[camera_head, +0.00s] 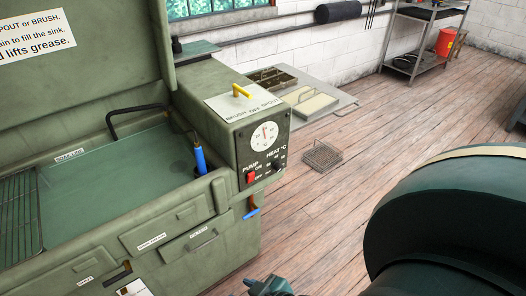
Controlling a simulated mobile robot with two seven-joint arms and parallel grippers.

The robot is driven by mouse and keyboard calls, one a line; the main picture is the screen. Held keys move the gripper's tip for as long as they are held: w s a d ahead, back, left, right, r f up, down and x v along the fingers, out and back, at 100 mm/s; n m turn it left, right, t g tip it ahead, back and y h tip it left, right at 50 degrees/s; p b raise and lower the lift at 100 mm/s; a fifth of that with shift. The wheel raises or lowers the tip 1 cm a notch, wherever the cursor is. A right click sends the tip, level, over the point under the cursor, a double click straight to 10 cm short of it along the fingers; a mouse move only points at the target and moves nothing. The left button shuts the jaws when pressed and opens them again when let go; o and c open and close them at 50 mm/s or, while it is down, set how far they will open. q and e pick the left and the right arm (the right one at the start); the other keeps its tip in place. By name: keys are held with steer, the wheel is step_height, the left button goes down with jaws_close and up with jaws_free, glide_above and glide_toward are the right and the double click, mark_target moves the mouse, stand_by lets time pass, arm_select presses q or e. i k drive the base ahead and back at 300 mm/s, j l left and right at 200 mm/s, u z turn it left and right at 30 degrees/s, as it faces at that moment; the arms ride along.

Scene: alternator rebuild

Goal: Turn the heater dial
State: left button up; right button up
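The heater dial (279,164) is a small dark knob under the "HEAT °C" label, at the lower right of the control box's front panel (247,155). Its pointer setting is too small to read. A round white temperature gauge (264,136) sits above it, and a red pump switch (250,177) is to its left. A dark gripper part (268,287), apparently of my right gripper, shows at the bottom edge, below and well apart from the dial. It is cut off by the frame, so its fingers cannot be judged. My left gripper is out of view.
The green parts washer (110,262) fills the left, with its lid up. A yellow lever (241,91) tops the control box; a blue-handled brush (199,157) stands beside it. A wire basket (322,157) lies on the floor. My large dark arm link covers the lower right.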

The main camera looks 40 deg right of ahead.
mark_target(277, 165)
steer(key=z, duration=1.35)
steer(key=i+l+u, duration=0.2)
steer(key=l+u, duration=0.25)
steer(key=l, duration=1.3)
steer(key=l+u, duration=0.4)
steer(key=l, duration=1.3)
steer(key=i, duration=0.45)
